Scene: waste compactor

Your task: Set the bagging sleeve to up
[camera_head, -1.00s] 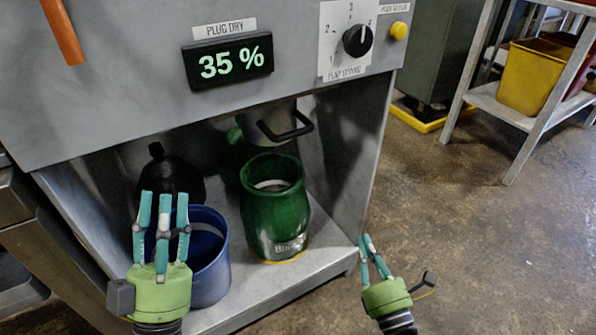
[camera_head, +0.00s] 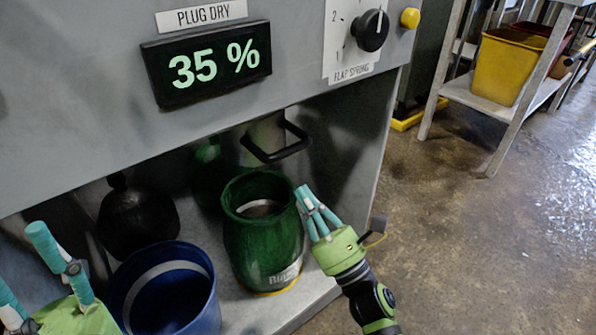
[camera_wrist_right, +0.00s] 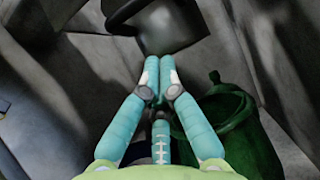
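The bagging sleeve appears to be the grey metal cylinder with a black bar handle (camera_head: 278,150) under the machine's housing; in the wrist view the handle (camera_wrist_right: 117,17) is at the top. My right gripper (camera_head: 304,192) is beside the upper right rim of the green vessel, below and right of the handle and apart from it. In the wrist view its two front fingertips (camera_wrist_right: 158,62) lie close together, with the third finger partly hidden; nothing shows between them. My left gripper (camera_head: 25,262) is at the lower left, its visible fingers spread and empty, partly cut off.
A green vessel (camera_head: 263,238) stands under the housing. A blue bucket (camera_head: 195,310) and a dark bag (camera_head: 137,220) are to its left. A display (camera_head: 207,65) reads 35 %. A dial (camera_head: 369,31) and yellow button (camera_head: 410,18) are above.

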